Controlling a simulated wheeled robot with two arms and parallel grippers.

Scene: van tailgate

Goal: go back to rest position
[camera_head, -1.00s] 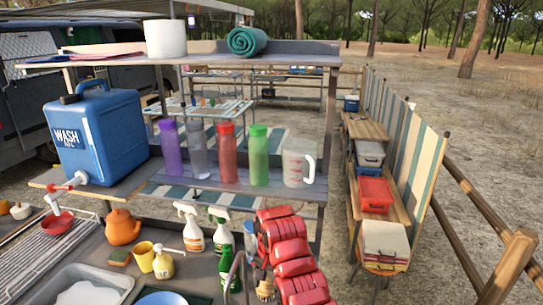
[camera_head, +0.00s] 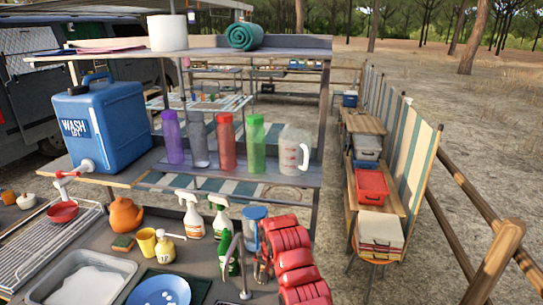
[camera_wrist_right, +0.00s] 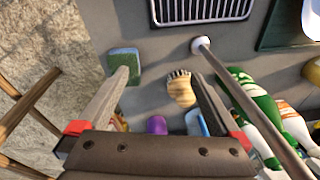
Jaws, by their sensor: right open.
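My right arm's red links rise from the bottom of the head view, right of centre. My right gripper (camera_head: 262,268) hangs beside them, partly hidden, above the counter's right end. In the right wrist view the right gripper's (camera_wrist_right: 162,82) two fingers are spread apart with nothing held between them. A wooden brush (camera_wrist_right: 182,90) lies below, near the right finger, and a green sponge block (camera_wrist_right: 123,62) is beyond the left fingertip. My left gripper is not in view.
A grey tap (camera_head: 240,262) stands close to the right gripper. Spray bottles (camera_head: 191,215), a blue-topped container (camera_head: 255,222) and a sink (camera_head: 82,278) are around it.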

